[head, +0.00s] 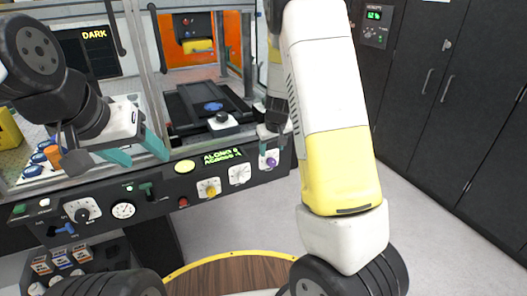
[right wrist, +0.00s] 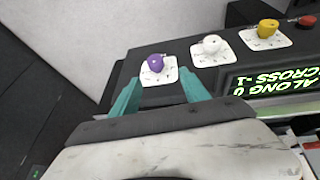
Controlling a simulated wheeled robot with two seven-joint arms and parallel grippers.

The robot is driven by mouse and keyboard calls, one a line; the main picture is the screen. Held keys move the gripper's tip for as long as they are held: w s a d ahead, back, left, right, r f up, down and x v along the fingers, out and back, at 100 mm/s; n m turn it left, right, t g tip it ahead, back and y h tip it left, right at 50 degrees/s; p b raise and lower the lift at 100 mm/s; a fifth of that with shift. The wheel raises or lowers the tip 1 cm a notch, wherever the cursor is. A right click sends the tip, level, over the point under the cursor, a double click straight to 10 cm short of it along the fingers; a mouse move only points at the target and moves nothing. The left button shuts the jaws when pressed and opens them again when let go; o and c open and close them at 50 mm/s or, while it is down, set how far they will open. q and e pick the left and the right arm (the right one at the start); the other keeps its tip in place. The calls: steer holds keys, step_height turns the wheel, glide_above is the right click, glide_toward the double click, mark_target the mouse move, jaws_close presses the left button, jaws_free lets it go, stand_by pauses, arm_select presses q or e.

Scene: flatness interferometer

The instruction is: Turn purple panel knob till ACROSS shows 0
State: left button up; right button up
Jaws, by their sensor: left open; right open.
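The purple knob (head: 271,162) sits on a white plate at the right end of the dark panel. In the right wrist view the purple knob (right wrist: 155,63) appears just beyond and between the fingertips of my right gripper (right wrist: 160,82), which is open and empty; the fingers look apart from the knob. The green display (head: 223,156) also shows in the right wrist view (right wrist: 280,82), upside down, and seems to read ALONG 0 and ACROSS -1. My left gripper (head: 140,151) is open and empty above the panel's left part.
White (right wrist: 210,45) and yellow (right wrist: 268,28) knobs and a red button (right wrist: 306,20) line the panel beside the purple knob. A dark stage (head: 190,105) stands behind the panel in a framed enclosure. Dark cabinets (head: 450,100) stand at right; grey floor is clear before them.

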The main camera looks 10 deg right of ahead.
mark_target(272, 160)
steer(key=x, duration=0.9)
steer(key=shift+w+d+f, duration=0.2)
steer(key=shift+d+f, duration=0.05)
steer(key=shift+d, duration=0.1)
jaws_close()
